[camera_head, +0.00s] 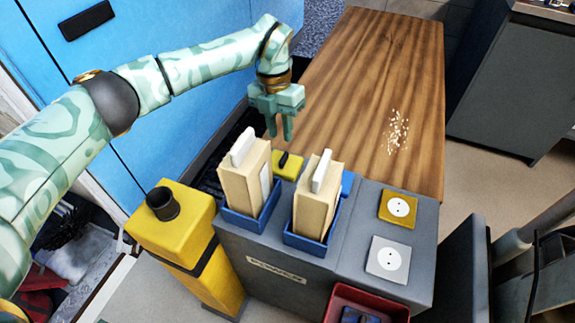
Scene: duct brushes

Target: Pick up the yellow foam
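A small yellow piece with a black part on top (293,170), which looks like the yellow foam, lies at the back edge of the grey cabinet. The tan blocks in front hide some of it. My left gripper (280,134) hangs just above and behind it in the picture, fingers pointing down. A gap shows between its two fingers, and nothing shows between them. It appears apart from the yellow piece. My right gripper is not in view.
Two tan blocks with white tops (241,184) (312,203) stand upright in blue holders on the grey cabinet (345,250). A yellow canister (180,235) stands left. The wooden table (365,80) behind is clear except for pale crumbs (397,131).

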